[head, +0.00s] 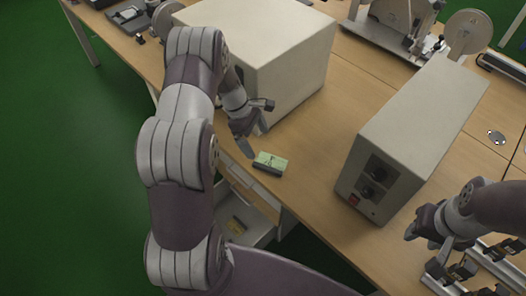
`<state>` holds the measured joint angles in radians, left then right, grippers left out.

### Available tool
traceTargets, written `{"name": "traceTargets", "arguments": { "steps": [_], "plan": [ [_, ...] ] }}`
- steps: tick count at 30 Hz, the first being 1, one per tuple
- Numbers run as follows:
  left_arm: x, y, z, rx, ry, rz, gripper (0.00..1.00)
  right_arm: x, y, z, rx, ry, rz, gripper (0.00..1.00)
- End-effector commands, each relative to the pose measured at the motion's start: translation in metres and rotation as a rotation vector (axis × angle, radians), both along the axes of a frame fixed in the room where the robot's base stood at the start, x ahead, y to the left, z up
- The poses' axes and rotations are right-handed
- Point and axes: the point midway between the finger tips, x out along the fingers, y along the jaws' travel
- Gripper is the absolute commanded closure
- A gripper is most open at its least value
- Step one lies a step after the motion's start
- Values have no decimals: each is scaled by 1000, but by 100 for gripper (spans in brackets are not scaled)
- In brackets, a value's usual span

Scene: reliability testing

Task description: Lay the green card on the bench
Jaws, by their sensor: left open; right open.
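The green card (271,160) lies on the wooden bench (310,150) near its front edge, at the middle of the head view. A dark strip shows along its near side; I cannot tell whether that is part of the card or something under it. My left gripper (246,150) is open just left of the card, its fingers pointing down, and looks apart from it. My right gripper (425,238) is open and empty at the lower right, beside the front of the grey box.
A large beige box (270,50) stands behind the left gripper. A grey box (420,130) with dark knobs and a red switch stands to the right. An open drawer (245,225) lies below the bench edge. Black-and-metal fixtures (460,270) stand at the lower right. Bare bench lies between the boxes.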

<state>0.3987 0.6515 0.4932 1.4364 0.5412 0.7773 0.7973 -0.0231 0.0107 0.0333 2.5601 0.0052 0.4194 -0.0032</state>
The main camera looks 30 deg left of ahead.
Motion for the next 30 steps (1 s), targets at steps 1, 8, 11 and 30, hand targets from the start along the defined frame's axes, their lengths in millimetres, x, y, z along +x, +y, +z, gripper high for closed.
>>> {"name": "traceTargets", "arguments": {
  "steps": [1,8,11,30],
  "plan": [
    [1,5,10,2,-4,1,1,0,0,-2,0,0,0,57],
    [-4,8,41,24,-18,-62,1,0,0,-3,0,0,0,57],
    [-28,-21,72,120,-93,-356,1,0,0,-2,0,0,0,57],
    [-163,-94,135,413,-404,-1614,1,0,0,-3,0,0,0,57]
  ]
}}
